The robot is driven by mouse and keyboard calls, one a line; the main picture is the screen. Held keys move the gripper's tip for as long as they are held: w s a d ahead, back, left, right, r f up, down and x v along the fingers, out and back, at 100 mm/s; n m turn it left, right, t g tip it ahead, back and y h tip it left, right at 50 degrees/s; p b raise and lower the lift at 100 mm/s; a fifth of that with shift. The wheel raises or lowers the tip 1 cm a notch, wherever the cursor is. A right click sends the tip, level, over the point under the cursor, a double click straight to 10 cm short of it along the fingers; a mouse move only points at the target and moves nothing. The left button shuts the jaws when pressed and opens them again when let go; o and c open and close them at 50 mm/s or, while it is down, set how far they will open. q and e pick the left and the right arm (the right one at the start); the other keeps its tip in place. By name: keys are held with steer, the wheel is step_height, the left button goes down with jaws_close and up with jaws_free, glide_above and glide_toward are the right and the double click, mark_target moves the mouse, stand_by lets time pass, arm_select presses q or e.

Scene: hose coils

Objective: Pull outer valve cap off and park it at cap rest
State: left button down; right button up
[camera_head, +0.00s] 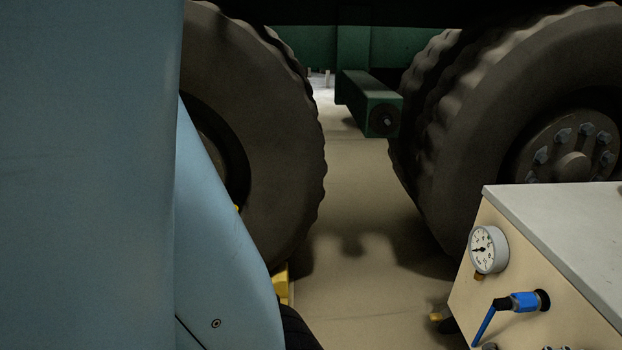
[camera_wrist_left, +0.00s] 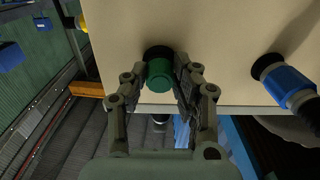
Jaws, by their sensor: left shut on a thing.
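My left gripper (camera_wrist_left: 161,82) shows only in the left wrist view. It is shut on a green round cap (camera_wrist_left: 160,74), one finger on each side. The cap sits close in front of a dark round fitting on a beige panel (camera_wrist_left: 215,40). I cannot tell whether cap and fitting touch. In the head view a large pale-blue part of mine covers the left side, and neither gripper shows there. I cannot make out a cap rest for certain.
A blue fitting (camera_wrist_left: 287,82) juts from the panel's right side. In the head view a beige cabinet (camera_head: 470,290) with a white top carries a gauge (camera_head: 488,249) and a blue-handled fitting (camera_head: 522,301). Large tyres (camera_head: 270,130) stand behind, with clear floor (camera_head: 350,210) between them.

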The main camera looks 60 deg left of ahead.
arm_select(q)
steer(key=c, duration=0.9)
jaws_free()
steer(key=shift+c, duration=0.2)
steer(key=shift+o, duration=0.3)
steer(key=shift+s+a, duration=0.2)
steer(key=shift+s, duration=0.15)
steer(key=shift+p+v, duration=1)
steer(key=shift+v, duration=0.85)
steer(key=v, duration=1.2)
